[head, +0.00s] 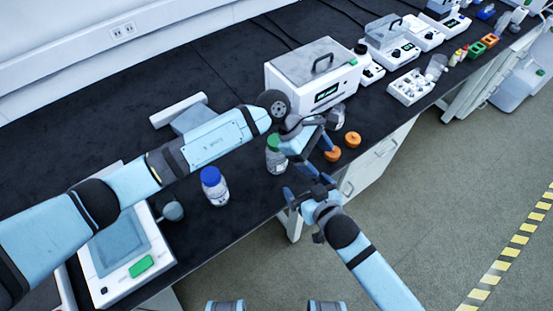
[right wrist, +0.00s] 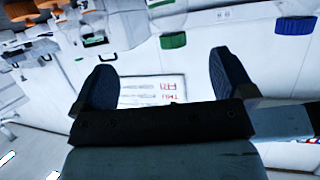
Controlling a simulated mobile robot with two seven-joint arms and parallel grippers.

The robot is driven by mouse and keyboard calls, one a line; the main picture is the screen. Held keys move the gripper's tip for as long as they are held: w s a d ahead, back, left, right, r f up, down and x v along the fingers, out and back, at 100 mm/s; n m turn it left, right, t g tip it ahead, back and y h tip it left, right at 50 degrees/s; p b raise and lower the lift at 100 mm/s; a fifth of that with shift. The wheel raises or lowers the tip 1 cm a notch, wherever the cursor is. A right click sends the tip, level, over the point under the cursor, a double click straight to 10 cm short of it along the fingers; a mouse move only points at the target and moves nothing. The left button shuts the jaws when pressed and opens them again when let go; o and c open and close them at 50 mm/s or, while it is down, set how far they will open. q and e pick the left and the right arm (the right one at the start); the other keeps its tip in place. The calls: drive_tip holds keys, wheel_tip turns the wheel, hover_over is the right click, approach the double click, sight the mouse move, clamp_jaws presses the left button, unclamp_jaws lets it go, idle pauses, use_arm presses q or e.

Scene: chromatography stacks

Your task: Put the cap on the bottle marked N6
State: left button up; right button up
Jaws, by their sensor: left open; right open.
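An orange cap (head: 352,139) lies on the dark bench near its front edge. A second orange piece (head: 332,154) shows just below my left gripper's fingers. My left gripper (head: 318,146) is open above it; I cannot tell whether they touch. A clear bottle (head: 337,116) stands partly hidden behind the left gripper. A green-capped bottle (head: 276,156) and a blue-capped bottle (head: 214,186) stand on the bench to the left. I cannot read N6 on any bottle. My right gripper (head: 308,192) is open and empty in front of the bench edge; its spread fingers show in the right wrist view (right wrist: 163,85).
A white lidded instrument (head: 312,75) stands behind the left gripper. A balance with a green item (head: 141,266) is at lower left, beside a small grey vessel (head: 172,210). More instruments line the bench at upper right. The floor in front is clear.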

use_arm(q)
drive_tip(key=w+a+f+m+t+y, duration=0.1)
drive_tip(key=w+a+m+t+y, duration=0.1)
drive_tip(key=w+a+m+y, duration=0.25)
drive_tip(key=t+y, duration=0.2)
drive_tip(key=y, duration=0.1)
hover_over(278, 141)
drive_tip(key=shift+r+b, duration=0.4)
drive_tip(key=shift+r, duration=0.05)
drive_tip(key=shift+w+a+r+y, duration=0.1)
drive_tip(key=shift+w+a+y, duration=0.15)
use_arm(e)
drive_tip(key=shift+w+a+r, duration=0.2)
drive_tip(key=shift+w+a, duration=0.85)
drive_tip(key=x, duration=1.3)
drive_tip(key=shift+w+a+r, duration=0.1)
drive_tip(key=shift+w+a, duration=0.15)
drive_tip(key=shift+w, duration=0.15)
drive_tip(key=shift+c, duration=0.5)
